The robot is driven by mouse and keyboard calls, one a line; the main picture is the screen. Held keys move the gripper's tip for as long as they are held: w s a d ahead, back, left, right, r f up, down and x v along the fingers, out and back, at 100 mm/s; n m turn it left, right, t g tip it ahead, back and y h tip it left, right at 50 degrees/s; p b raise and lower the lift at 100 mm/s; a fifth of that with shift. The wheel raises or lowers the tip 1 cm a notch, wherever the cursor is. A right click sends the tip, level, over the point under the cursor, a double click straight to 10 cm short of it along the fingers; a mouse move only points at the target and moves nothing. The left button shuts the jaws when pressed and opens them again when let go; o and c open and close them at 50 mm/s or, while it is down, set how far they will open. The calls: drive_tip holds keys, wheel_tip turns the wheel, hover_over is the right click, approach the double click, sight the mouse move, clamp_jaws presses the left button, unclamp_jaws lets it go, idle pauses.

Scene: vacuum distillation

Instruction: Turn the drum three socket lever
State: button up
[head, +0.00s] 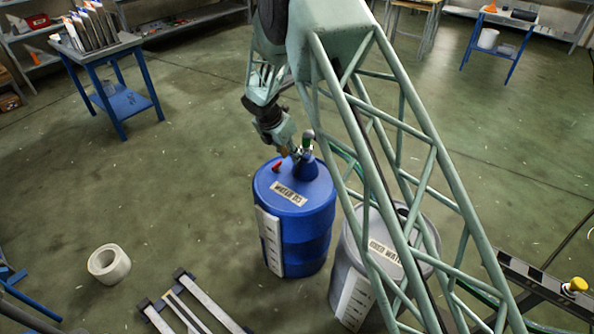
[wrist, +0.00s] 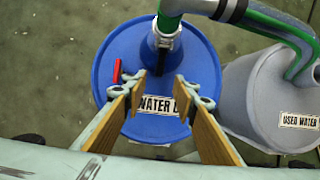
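A blue drum (head: 290,235) labelled "WATER D" and a hard-to-read character stands on the floor. In the wrist view its lid (wrist: 200,80) is seen from above. A green hose with a metal coupling (wrist: 166,38) meets the socket on the lid. A small red lever (wrist: 116,72) shows left of the coupling; the head view shows it too (head: 277,167). My gripper (wrist: 160,80) is open and empty above the lid, its two fingers apart below the coupling in the picture. In the head view, my gripper (head: 294,152) is just above the drum top, its fingertips partly hidden.
A grey drum (wrist: 262,105) labelled "USED WATER" stands right of the blue one, with a hose on its top. A white roll (head: 109,264) and a metal frame (head: 185,305) lie on the floor. A blue table (head: 125,102) stands at the back left.

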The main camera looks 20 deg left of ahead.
sight(297, 169)
drive_tip(key=b+x, duration=0.2)
drive_tip(key=x, duration=1)
drive_tip(key=shift+w+b, duration=0.1)
drive_tip(key=shift+b, duration=0.3)
drive_tip(key=shift+f, duration=0.1)
drive_tip(key=shift+c, duration=0.7)
clamp_jaws()
